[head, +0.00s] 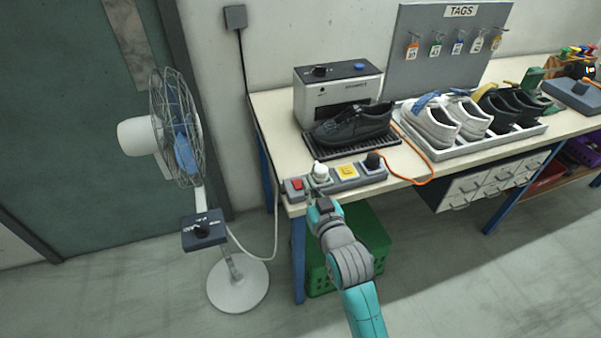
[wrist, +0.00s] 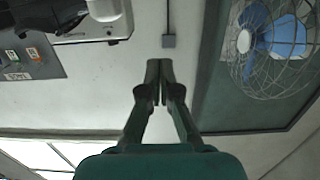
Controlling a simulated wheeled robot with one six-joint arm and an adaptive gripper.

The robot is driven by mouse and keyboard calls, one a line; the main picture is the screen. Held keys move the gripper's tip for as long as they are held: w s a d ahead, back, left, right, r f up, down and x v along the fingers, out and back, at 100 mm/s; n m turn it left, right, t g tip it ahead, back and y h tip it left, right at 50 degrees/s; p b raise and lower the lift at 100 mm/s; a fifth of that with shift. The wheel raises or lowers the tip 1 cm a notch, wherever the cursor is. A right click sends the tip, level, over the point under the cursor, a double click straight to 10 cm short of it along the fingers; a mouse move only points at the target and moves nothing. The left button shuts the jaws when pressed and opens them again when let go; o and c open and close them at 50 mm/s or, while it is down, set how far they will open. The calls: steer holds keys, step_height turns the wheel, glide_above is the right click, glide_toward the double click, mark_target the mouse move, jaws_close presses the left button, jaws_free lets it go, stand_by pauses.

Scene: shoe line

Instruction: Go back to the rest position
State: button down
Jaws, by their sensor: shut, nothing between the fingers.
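My gripper (head: 314,196) is at the front left corner of the workbench, beside the control strip with its buttons and knobs. Its teal arm reaches up from the bottom of the head view. The fingers are small and partly unclear there. In the wrist view my gripper (wrist: 160,72) shows plainly, with both fingertips together and nothing between them.
The control strip (head: 347,184) lies along the bench (head: 275,115) front edge. Behind it, a black shoe (head: 355,125) sits at the grey machine (head: 338,92). A shoe tray (head: 470,148) stands right. A fan (head: 235,285) stands left. A green crate (head: 372,240) is under the bench.

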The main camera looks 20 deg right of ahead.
steer(key=s+f+g, duration=0.1)
steer(key=s+f, duration=0.5)
steer(key=s, duration=0.5)
steer(key=s+f, duration=0.5)
steer(key=s, duration=0.7)
steer(key=s+r+g, duration=0.1)
steer(key=s+r, duration=0.2)
steer(key=s, duration=1.9)
steer(key=shift+s, duration=0.4)
steer(key=shift+r, duration=0.1)
